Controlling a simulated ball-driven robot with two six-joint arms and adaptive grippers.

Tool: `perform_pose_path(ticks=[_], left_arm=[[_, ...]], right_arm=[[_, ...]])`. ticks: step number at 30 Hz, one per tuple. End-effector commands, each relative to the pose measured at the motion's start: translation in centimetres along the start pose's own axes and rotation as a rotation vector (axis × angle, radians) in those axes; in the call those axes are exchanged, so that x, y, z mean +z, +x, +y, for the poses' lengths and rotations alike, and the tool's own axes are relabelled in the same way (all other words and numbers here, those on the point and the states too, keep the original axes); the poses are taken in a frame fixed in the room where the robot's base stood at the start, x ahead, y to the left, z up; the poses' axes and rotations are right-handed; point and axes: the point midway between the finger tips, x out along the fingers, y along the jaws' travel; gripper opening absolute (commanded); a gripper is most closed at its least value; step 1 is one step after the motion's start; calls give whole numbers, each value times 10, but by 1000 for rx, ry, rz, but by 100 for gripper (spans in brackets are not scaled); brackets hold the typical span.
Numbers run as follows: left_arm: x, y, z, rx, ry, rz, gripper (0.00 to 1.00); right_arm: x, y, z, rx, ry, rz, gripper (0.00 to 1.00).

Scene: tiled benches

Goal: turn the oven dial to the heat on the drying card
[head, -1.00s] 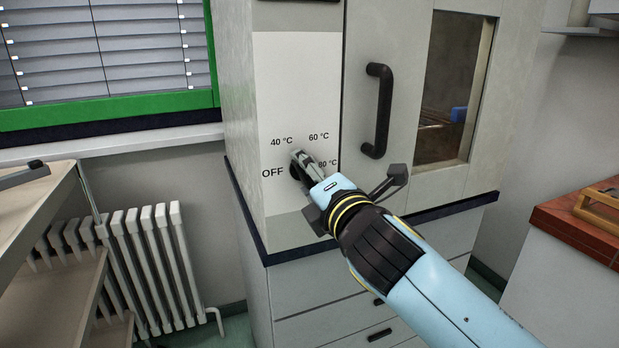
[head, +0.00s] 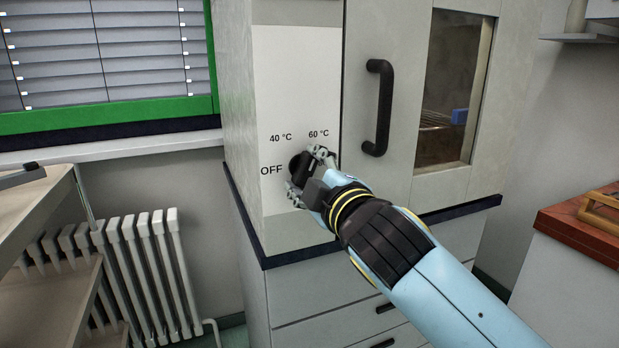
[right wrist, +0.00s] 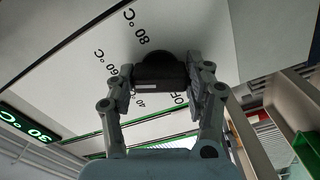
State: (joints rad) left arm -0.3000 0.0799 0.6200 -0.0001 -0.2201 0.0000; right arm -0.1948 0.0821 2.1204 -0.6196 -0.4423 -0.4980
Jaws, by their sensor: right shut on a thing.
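The black oven dial (head: 301,165) is on the white front panel, with OFF to its left, 40 °C at upper left and 60 °C at upper right. My right gripper (head: 307,172) is shut on the dial, one finger at its upper right and one at its lower left. In the right wrist view the dial (right wrist: 160,70) sits between both fingers, and the 80 °C mark shows there; the gripper hides it in the head view. I cannot tell which mark the dial points to. The drying card and my left gripper are not in view.
The oven door has a black handle (head: 380,108) and a window with a blue thing (head: 459,116) inside. A lit green display (right wrist: 28,122) shows in the wrist view. A radiator (head: 130,270) and shelves stand left, a red-topped bench (head: 580,225) right.

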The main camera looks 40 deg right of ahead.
Motion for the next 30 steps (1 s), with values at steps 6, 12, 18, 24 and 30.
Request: perform_pose_path(ticks=[6, 12, 18, 24, 30], left_arm=[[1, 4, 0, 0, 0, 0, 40], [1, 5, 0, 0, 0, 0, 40], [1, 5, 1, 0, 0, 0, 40], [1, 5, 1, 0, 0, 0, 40], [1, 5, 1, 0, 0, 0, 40]], right_arm=[[2, 0, -3, -5, 78, -3, 20], [1, 0, -3, -5, 104, -4, 20], [1, 0, -3, -5, 108, -4, 20], [1, 0, -3, -5, 107, -4, 55], [1, 0, -2, -3, 107, -2, 77]])
